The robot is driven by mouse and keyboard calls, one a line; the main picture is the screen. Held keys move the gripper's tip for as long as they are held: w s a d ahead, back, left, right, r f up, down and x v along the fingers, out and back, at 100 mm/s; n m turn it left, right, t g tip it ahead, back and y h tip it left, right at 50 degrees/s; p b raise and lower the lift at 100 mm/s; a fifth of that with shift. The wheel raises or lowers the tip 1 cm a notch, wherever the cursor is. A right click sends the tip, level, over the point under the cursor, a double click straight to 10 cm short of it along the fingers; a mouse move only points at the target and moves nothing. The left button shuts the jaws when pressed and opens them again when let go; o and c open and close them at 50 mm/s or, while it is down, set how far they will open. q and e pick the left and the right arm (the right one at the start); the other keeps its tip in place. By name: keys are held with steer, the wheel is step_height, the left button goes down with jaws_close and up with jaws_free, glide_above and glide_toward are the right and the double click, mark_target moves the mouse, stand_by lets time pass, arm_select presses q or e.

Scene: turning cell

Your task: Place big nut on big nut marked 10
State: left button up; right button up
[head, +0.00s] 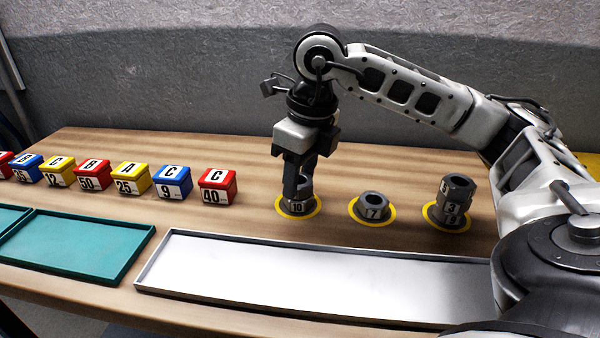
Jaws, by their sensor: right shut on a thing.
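The dark grey big nut marked 10 (297,208) sits on a yellow ring on the wooden table, in the middle of the head view. My right gripper (301,184) points straight down over it and is shut on another dark big nut (305,186). The fingers hide much of this held nut. It is right above the nut marked 10, but I cannot tell whether the two touch. My left gripper is not in view.
A nut marked 7 (373,207) sits on a yellow ring to the right. Further right stands a stack of nuts (454,207). A white tray (300,291) and teal trays (75,250) lie in front. Several coloured lettered boxes (217,187) stand left.

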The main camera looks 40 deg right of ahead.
mark_target(308, 182)
steer(key=shift+f, duration=0.15)
steer(key=o, duration=1.1)
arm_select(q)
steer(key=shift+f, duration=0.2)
arm_select(e)
steer(key=shift+r, duration=0.7)
arm_select(q)
steer(key=p, duration=0.1)
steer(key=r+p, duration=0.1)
steer(key=p, duration=0.1)
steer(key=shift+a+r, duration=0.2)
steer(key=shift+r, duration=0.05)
arm_select(e)
step_height(308, 182, up, 11)
steer(key=s, duration=0.1)
steer(key=shift+s+d, duration=0.2)
steer(key=shift+s, duration=0.2)
